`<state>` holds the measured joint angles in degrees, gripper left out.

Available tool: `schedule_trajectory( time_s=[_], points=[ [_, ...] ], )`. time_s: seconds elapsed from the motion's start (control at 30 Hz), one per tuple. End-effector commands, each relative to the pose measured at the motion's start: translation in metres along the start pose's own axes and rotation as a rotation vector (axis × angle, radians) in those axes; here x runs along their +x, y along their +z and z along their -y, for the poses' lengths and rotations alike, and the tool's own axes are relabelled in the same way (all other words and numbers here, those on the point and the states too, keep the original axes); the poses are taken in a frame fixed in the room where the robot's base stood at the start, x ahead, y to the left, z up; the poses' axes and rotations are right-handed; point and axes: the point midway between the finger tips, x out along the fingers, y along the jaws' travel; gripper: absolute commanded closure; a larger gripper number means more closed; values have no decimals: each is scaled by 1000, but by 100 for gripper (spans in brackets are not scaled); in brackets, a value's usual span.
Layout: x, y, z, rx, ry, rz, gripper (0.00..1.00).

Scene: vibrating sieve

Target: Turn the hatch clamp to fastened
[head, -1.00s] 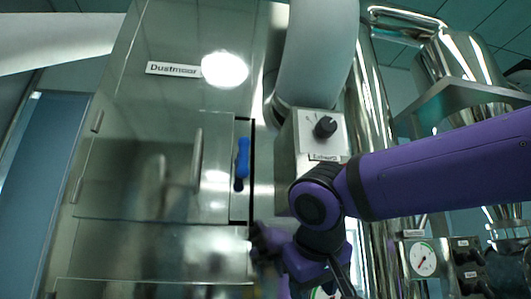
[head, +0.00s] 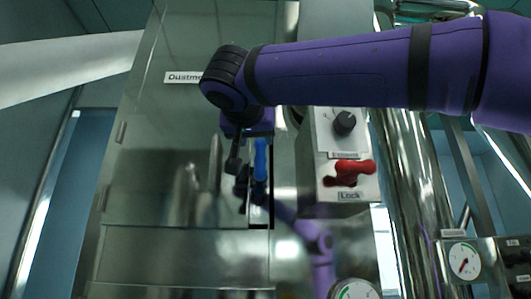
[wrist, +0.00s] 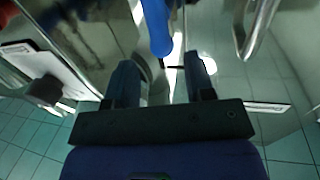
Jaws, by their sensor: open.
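The hatch clamp is a blue upright handle (head: 261,160) at the right edge of the steel hatch door (head: 165,185). It also shows in the wrist view at the top middle (wrist: 157,25), ahead of the fingers. My gripper (head: 244,190) hangs fingers down in front of the clamp, slightly left of it in the head view. In the wrist view my gripper (wrist: 160,70) is open, and nothing shows between its fingers. Part of the clamp is hidden behind my gripper. I cannot tell whether they touch.
A vertical metal door handle (head: 215,165) is close left of my gripper. A control box (head: 335,135) with a black knob (head: 345,123) and a red handle (head: 348,172) labelled Lock stands to the right. Gauges (head: 463,261) are at lower right. The polished steel reflects my arm.

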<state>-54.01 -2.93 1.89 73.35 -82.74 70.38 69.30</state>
Motion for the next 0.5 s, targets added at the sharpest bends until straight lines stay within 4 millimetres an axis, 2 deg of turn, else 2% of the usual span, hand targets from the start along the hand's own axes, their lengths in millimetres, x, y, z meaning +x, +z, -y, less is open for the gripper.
schedule_trajectory(
  time_s=[0.3,0.5],
  points=[
    [57,1,0,-1,1,2,51],
    [79,1,0,0,1,2,51]
  ],
)
